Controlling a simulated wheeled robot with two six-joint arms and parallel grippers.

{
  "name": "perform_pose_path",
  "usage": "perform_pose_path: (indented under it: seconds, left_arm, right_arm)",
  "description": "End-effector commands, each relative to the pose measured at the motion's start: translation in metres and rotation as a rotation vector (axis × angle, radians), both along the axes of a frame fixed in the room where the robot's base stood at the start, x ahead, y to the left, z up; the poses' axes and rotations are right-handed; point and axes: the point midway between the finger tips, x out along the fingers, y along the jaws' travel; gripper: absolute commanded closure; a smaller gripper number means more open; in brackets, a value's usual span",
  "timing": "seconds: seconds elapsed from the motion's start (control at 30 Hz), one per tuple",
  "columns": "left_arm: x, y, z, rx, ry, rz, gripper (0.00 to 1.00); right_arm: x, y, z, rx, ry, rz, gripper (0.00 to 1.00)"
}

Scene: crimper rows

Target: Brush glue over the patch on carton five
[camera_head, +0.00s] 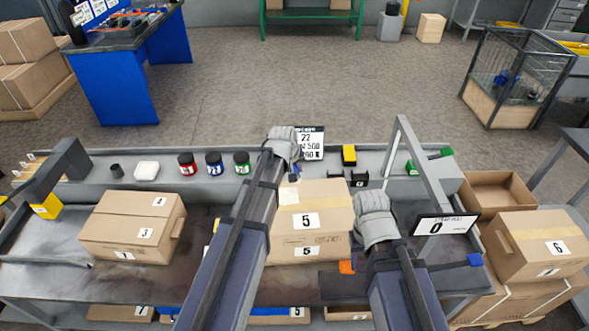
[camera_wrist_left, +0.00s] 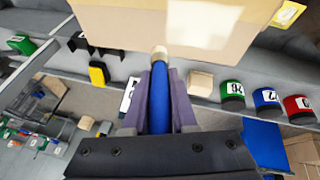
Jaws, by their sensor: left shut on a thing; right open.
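Carton five (camera_head: 322,232) stands on the bench, marked 5 on top and front. A pale patch (camera_head: 288,196) is on the left part of its top; the wrist view shows it as a bright rectangle (camera_wrist_left: 208,22). My left gripper (camera_head: 290,165) is over the carton's far edge, shut on a blue-handled brush (camera_wrist_left: 159,98). The brush's pale tip (camera_wrist_left: 159,53) shows near the carton's edge, beside the patch; I cannot tell whether it touches. My right gripper (camera_head: 372,212) is open at the carton's right side; its fingertips are partly hidden.
Red (camera_head: 187,164), blue (camera_head: 214,163) and green (camera_head: 241,163) jars stand on the back shelf, left of my left gripper. Another carton (camera_head: 130,228) is on the left, and carton six (camera_head: 535,245) on the right.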

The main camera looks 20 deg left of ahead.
Motion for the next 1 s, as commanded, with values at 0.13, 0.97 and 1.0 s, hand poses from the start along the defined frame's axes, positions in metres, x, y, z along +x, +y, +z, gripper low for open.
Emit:
perform_pose_path:
  seconds: [0.13, 0.97, 1.0]
  left_arm:
    - [0.000, 0.000, 0.010, 0.000, 0.000, 0.000, 1.00]
    - [0.000, 0.000, 0.039, 0.000, 0.000, 0.000, 1.00]
    - [0.000, 0.000, 0.038, 0.000, 0.000, 0.000, 1.00]
  right_arm:
    - [0.000, 0.000, 0.010, 0.000, 0.000, 0.000, 0.50]
    - [0.000, 0.000, 0.039, 0.000, 0.000, 0.000, 0.50]
    - [0.000, 0.000, 0.038, 0.000, 0.000, 0.000, 0.50]
